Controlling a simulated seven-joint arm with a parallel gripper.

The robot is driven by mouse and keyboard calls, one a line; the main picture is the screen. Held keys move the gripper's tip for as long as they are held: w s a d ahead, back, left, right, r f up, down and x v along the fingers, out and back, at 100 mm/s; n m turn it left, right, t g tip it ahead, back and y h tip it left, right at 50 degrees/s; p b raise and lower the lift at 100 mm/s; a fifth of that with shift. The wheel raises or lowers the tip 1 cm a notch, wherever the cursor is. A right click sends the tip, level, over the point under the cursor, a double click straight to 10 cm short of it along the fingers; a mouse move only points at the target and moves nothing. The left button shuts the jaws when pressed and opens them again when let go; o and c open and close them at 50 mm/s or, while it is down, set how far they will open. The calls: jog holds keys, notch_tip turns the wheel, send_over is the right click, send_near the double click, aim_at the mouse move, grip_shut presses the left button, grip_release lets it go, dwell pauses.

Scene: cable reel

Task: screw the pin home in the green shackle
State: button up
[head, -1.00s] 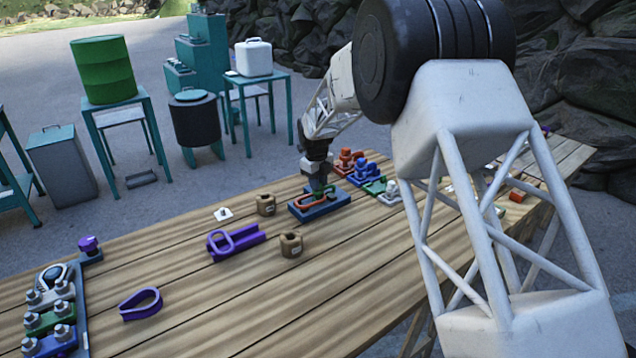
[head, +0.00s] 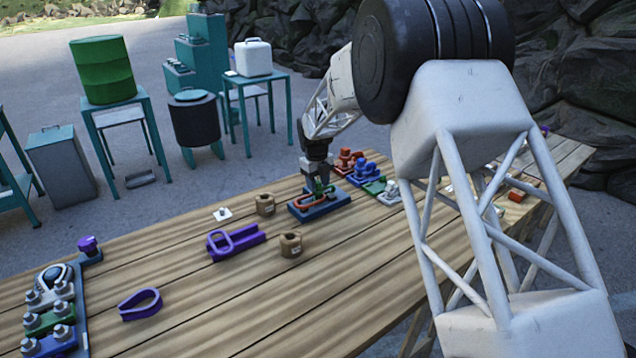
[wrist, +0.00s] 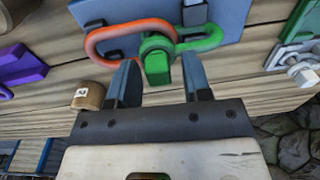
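The green shackle (wrist: 203,40) lies at a blue fixture block (wrist: 222,14) and is linked with an orange link (wrist: 112,32). Its green pin ends in a square head (wrist: 157,68) that points toward my wrist camera. My gripper (wrist: 160,72) is open, with one finger on each side of the pin head and a visible gap on both sides. In the head view my gripper (head: 320,181) is low over the blue block (head: 325,209), where the orange link (head: 308,202) shows and the shackle is mostly hidden. How deep the pin sits is hard to tell.
A brown cylinder (wrist: 88,96) is close to the left finger. Purple parts (head: 235,242), another brown cylinder (head: 291,244) and a small white tag (head: 222,214) lie on the wooden table (head: 200,310). Red, blue and white shackle pieces (head: 365,175) stand close behind the block.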

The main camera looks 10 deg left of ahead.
jog(key=o, duration=0.6)
jog(key=shift+c, duration=0.2)
jog(key=shift+r, duration=0.1)
jog(key=shift+a+r, duration=0.2)
jog(key=shift+r, duration=3.55)
jog(key=shift+r, duration=0.1)
